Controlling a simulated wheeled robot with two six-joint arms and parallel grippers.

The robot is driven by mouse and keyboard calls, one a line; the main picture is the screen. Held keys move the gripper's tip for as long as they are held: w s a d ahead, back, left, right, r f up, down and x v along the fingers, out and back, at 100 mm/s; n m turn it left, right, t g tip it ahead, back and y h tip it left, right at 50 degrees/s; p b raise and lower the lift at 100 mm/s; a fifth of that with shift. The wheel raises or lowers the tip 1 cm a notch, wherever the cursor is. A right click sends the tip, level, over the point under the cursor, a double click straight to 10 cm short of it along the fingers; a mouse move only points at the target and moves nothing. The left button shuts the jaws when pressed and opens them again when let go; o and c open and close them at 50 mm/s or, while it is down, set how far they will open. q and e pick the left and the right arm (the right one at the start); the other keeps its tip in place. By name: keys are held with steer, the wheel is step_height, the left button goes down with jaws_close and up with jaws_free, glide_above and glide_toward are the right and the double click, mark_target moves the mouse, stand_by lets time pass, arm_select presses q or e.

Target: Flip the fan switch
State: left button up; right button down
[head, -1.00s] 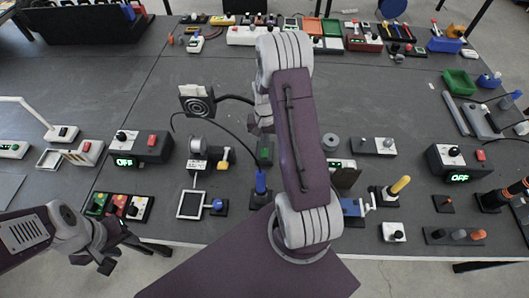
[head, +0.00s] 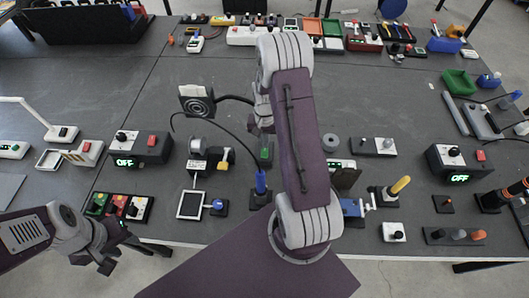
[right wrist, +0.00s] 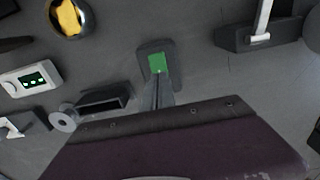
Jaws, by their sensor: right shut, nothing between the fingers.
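A square panel with concentric rings (head: 198,101), which looks like the fan, stands left of my right arm in the head view. A green switch on a dark base (head: 265,152) lies below it and also shows in the right wrist view (right wrist: 157,63). I cannot tell for sure that this is the fan's switch. My right gripper (right wrist: 164,86) is shut and empty, its tips over the near edge of the green part; contact is unclear. My left gripper (head: 126,262) is open and empty at the table's front left.
A black box with an OFF display (head: 140,148) is at the left.

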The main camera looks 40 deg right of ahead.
steer(key=shift+f+b, duration=0.65)
steer(key=shift+f, duration=0.3)
stand_by(0.7)
step_height(320, 180, up, 7)
steer(key=p, duration=0.6)
steer(key=shift+r, duration=0.15)
steer(key=shift+a, duration=0.1)
